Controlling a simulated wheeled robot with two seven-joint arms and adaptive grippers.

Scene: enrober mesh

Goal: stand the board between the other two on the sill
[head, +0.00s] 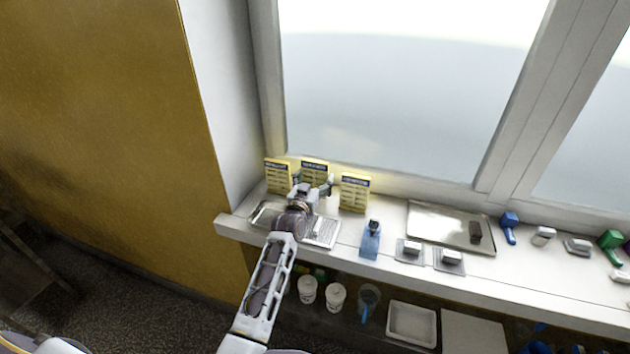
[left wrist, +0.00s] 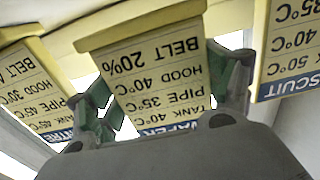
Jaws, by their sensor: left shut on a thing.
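Three yellow boards with dark blue headings and printed lines are at the window end of the sill. The left board (head: 277,176) and the right board (head: 354,193) stand upright on the sill. The middle board (head: 315,171) is between them, its heading reading WAFER, upside down in the left wrist view (left wrist: 155,75). My left gripper (head: 313,189) is shut on the middle board, one finger at each side edge. My right gripper is not in view.
The window (head: 400,100) is close behind the boards. Tubs (head: 336,297) sit below.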

